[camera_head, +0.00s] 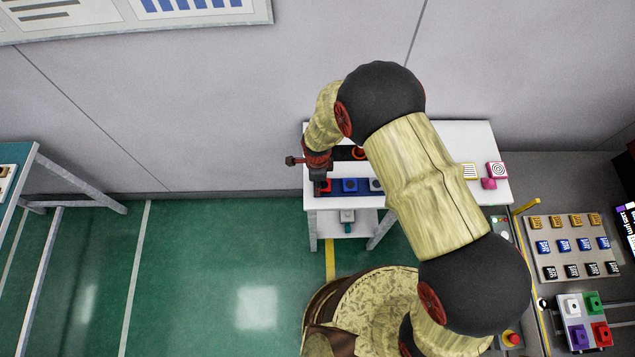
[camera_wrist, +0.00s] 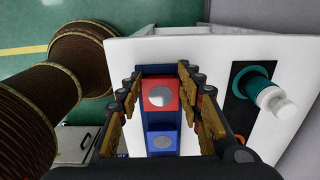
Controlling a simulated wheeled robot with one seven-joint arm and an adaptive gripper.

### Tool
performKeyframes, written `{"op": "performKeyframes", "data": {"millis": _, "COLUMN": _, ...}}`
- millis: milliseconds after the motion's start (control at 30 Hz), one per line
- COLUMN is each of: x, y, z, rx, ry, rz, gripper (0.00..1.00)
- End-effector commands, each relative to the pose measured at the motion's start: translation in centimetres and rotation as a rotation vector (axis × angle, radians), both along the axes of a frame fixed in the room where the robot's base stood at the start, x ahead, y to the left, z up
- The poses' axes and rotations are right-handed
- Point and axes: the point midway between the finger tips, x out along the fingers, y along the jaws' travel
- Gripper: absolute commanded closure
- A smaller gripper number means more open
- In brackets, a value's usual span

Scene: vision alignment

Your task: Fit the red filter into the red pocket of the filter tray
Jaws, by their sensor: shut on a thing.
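A red filter (camera_wrist: 160,94), a square block with a round grey face, lies between my gripper's fingers (camera_wrist: 160,72) in the wrist view. My gripper is shut on it from both sides. In the head view my gripper (camera_head: 319,172) points down over the red filter (camera_head: 325,186), at the left end of a dark blue strip-shaped tray (camera_wrist: 159,70). A blue block (camera_wrist: 161,142) with a grey disc sits beside the red filter, and also shows in the head view (camera_head: 350,185). I cannot tell how deep the red filter sits; its underside is hidden.
The white table (camera_wrist: 222,75) also bears a black plate (camera_wrist: 240,112) with a teal and white cylinder (camera_wrist: 260,88). A tray of coloured blocks (camera_head: 586,320) is on the grey bench. My arm hides the table's middle.

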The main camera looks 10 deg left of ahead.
Motion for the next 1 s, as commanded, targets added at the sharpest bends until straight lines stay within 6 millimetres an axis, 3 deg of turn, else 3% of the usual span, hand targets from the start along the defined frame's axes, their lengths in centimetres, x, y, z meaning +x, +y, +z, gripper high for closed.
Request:
{"op": "performKeyframes", "data": {"millis": 233, "x": -0.02, "y": -0.01, "z": -0.37, "rx": 0.000, "ry": 0.000, "rz": 0.000, "gripper": 0.81}}
{"op": "performKeyframes", "data": {"millis": 267, "x": -0.02, "y": -0.01, "z": -0.38, "rx": 0.000, "ry": 0.000, "rz": 0.000, "gripper": 0.63}}
{"op": "performKeyframes", "data": {"millis": 567, "x": -0.01, "y": -0.01, "z": -0.26, "rx": 0.000, "ry": 0.000, "rz": 0.000, "gripper": 0.46}}
{"op": "performKeyframes", "data": {"millis": 1000, "x": 0.07, "y": 0.05, "z": 0.59, "rx": 0.001, "ry": -0.002, "rz": 0.000, "gripper": 0.45}}
